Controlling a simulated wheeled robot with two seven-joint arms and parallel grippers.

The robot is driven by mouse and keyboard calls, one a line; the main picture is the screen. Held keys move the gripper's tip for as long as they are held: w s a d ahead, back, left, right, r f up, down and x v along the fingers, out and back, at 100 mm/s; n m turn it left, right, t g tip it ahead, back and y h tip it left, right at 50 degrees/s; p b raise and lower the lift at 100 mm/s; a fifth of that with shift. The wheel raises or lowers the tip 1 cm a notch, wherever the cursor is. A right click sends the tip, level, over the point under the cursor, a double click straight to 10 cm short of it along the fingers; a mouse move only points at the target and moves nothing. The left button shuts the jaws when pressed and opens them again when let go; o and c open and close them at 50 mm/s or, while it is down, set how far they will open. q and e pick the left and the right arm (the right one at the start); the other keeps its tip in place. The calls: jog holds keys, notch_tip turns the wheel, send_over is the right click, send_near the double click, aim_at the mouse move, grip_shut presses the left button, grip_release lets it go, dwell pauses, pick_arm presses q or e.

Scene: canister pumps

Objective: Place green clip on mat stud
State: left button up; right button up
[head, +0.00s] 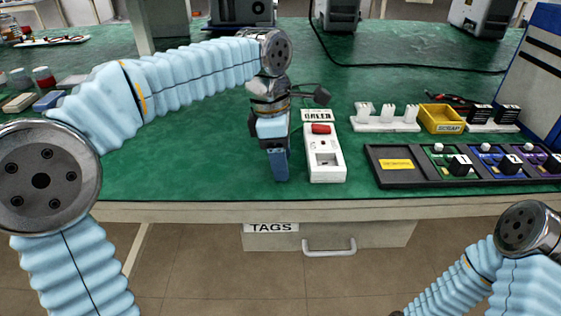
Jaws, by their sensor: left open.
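A dark tray or mat (400,180) lies at the right front of the table, with green, blue and purple sections. A green piece (437,158) shows in its green section beside a black numbered block; I cannot tell if it is the clip. Small white knobs (438,147) stand at the back of the sections; whether they are the studs is unclear. My left gripper (280,178) points down over the table, left of the tray and just left of a white device. It is open, with no object visible in it.
The white device (325,170) with a red button stands between my left gripper and the tray. Behind the tray are a white rack (385,124), a yellow SCRAP bin (441,119) and black blocks. A blue cabinet (535,75) stands far right. The table's left front is clear.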

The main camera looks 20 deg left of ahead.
pick_arm(q)
jog(key=shift+f, duration=0.15)
grip_shut()
